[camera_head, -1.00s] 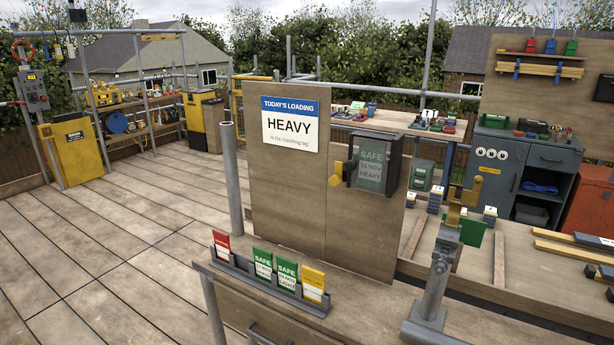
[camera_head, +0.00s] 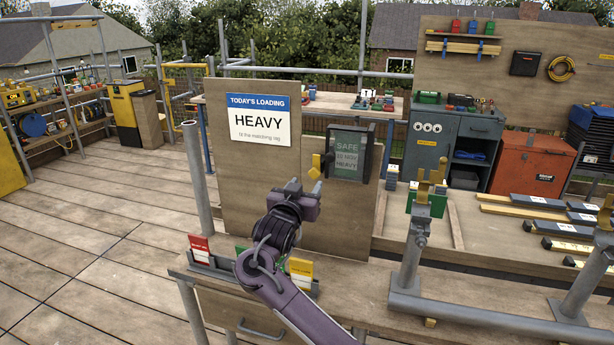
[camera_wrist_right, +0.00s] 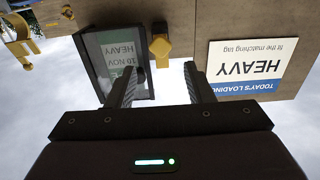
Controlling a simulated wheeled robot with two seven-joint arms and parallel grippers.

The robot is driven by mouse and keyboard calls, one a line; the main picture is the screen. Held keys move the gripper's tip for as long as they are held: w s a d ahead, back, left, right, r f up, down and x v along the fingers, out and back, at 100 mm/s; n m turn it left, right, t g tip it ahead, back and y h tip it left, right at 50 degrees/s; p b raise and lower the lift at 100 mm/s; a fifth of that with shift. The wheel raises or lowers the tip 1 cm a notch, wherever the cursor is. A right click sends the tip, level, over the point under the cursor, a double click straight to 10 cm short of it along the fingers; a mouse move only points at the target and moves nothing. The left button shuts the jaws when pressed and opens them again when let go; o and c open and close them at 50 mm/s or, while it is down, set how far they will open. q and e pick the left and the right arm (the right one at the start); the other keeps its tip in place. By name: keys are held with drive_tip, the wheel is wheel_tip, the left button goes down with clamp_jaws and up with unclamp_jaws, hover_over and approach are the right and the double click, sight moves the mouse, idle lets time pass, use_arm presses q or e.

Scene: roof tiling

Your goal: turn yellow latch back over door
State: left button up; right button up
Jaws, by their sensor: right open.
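The yellow latch (camera_head: 315,167) sits on the wooden board, just left of the dark-framed case. The case's door (camera_head: 348,139) looks shut, with a green tag behind its pane reading SAFE, 10 NOV, HEAVY. The latch lies beside the door, not across it. In the upside-down right wrist view the latch (camera_wrist_right: 160,46) appears between and beyond my open fingers, and the door frame (camera_wrist_right: 93,72) is partly behind one finger. My right gripper (camera_head: 308,187) is open and empty, in front of and slightly below the latch. It also shows in the wrist view (camera_wrist_right: 160,78). My left gripper is out of view.
A sign reading HEAVY (camera_head: 258,119) is on the board's left. A rack of red, green and yellow tags (camera_head: 300,268) stands on the bench, partly hidden by my arm. Grey posts with yellow tops (camera_head: 412,245) stand right of the case.

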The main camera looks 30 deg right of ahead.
sight(313, 174)
drive_tip(key=p+x, duration=0.1)
drive_tip(key=x, duration=0.5)
drive_tip(key=shift+w+d, duration=0.1)
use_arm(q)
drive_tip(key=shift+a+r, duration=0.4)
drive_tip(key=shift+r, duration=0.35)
use_arm(e)
drive_tip(key=shift+w+d+f, duration=0.1)
drive_tip(key=shift+w+d, duration=0.15)
drive_tip(key=shift+w, duration=0.05)
drive_tip(key=shift+c, duration=0.5)
